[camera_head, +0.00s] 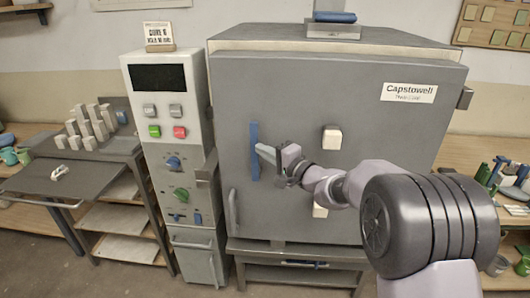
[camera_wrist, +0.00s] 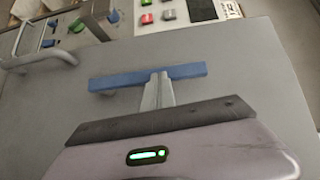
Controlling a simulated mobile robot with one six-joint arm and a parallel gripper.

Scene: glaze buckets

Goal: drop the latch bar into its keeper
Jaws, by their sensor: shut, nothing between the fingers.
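The blue latch bar (camera_head: 255,165) stands upright near the left edge of the grey kiln door (camera_head: 300,88). In the wrist view the latch bar (camera_wrist: 112,82) lies across the middle of the picture. My gripper (camera_head: 261,149) is shut and empty, with its fingertips at the bar's right side, around mid-height. In the wrist view the shut fingers (camera_wrist: 160,78) reach up to the bar's near edge; I cannot tell whether they touch it. A grey bracket (camera_head: 205,172), possibly the keeper, sits left of the door beside the control panel.
A curved door handle (camera_head: 233,210) is below the bar, and it shows in the wrist view (camera_wrist: 40,60). The control cabinet (camera_head: 160,105) stands close on the left. Two pale blocks stick out from the door, the upper one (camera_head: 332,138) above my wrist.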

